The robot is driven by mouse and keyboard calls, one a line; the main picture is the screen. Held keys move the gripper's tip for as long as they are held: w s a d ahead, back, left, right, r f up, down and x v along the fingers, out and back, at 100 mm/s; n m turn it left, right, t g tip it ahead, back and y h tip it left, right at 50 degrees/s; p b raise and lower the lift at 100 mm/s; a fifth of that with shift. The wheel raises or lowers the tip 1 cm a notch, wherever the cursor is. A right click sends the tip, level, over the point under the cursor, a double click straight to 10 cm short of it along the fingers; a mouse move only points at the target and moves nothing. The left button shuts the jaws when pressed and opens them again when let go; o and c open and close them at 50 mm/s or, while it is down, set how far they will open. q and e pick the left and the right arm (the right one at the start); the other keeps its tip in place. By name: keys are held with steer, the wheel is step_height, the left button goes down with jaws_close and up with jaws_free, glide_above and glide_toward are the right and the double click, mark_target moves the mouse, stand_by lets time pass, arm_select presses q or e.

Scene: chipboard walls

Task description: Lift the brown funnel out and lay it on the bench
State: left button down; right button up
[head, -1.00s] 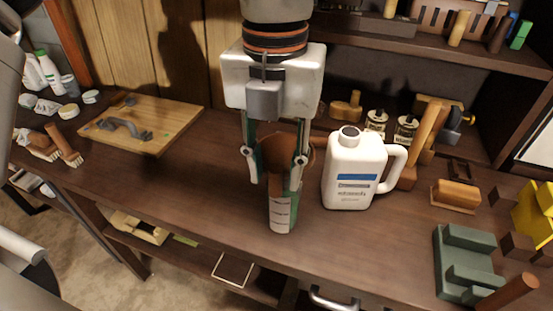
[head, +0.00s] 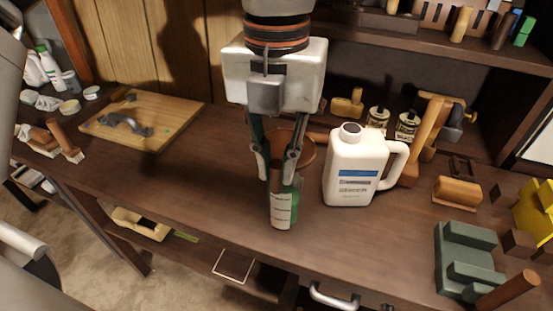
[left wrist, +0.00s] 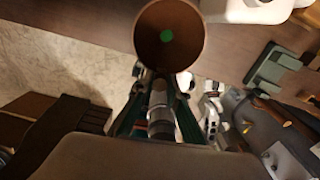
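The brown funnel (head: 304,147) is at the green bottle with a white label (head: 283,210), which stands on the bench (head: 215,185). The funnel's round mouth shows behind my fingers, and a narrow brown part runs down between the fingertips to the bottle's top. In the left wrist view I look into the funnel's mouth (left wrist: 150,40), with a green spot at its centre. My left gripper (head: 277,175) points down and has its fingers drawn in on the brown part. How deep the spout sits in the bottle is hidden. My right gripper is not in view.
A white jug (head: 352,170) stands close to the right of the bottle. A wooden board (head: 165,115) lies at the left, beside brushes (head: 62,140). A green block fixture (head: 465,262) sits at the right. Bench between the board and bottle is clear.

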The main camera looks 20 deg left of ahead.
arm_select(q)
steer(key=shift+r+p, duration=2.4)
steer(key=shift+r, duration=1.45)
steer(key=shift+f, duration=0.1)
